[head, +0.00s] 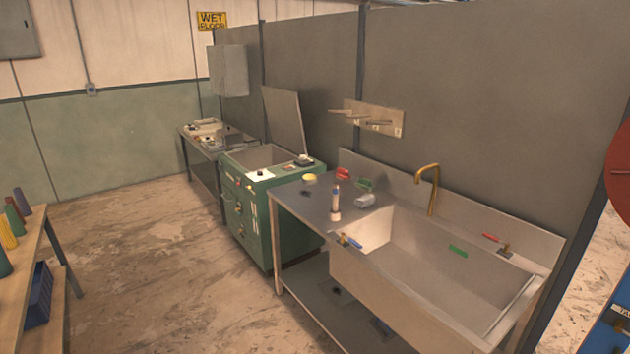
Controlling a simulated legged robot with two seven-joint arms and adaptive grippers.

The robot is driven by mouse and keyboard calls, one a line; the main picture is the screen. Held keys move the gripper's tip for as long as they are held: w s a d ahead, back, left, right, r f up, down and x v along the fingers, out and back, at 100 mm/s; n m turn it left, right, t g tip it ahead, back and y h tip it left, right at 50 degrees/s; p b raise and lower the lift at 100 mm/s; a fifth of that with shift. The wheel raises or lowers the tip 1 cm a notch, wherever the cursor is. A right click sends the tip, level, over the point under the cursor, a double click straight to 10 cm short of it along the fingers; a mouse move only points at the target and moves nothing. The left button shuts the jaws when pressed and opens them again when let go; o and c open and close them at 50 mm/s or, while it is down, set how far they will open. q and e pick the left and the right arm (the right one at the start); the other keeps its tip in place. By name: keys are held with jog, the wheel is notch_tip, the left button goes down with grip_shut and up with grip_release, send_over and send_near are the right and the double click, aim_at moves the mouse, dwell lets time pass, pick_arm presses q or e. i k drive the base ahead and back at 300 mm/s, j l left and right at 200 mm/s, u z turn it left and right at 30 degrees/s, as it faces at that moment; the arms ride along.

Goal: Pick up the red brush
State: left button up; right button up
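A small red object (343,173), which looks like the red brush, lies at the back of the metal counter left of the sink. A green object (366,184) of similar size lies just right of it. A second red thing, a thin red handle (492,237), is on the sink's right rear ledge; it looks more like a lever than a brush. All are too small for me to see bristles. Neither of my grippers is in view.
The sink counter (300,203) also holds a bottle (335,203), a grey block (365,200) and a yellow item (310,179). A brass faucet (433,190) rises behind the basin. A green cabinet (290,235) stands left. The floor (150,260) in front is clear.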

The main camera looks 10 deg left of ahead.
aim_at(341, 175)
jog(key=i+j+u, duration=0.3)
jog(key=i, duration=0.15)
jog(key=i+j+u, duration=0.3)
jog(key=i, duration=0.15)
jog(key=i+u, duration=0.3)
jog(key=i, duration=0.2)
jog(key=i+z, duration=0.1)
jog(key=i, duration=0.45)
jog(key=i+j, duration=0.2)
jog(key=i, duration=0.35)
jog(key=i+j+z, duration=0.15)
jog(key=i, duration=0.45)
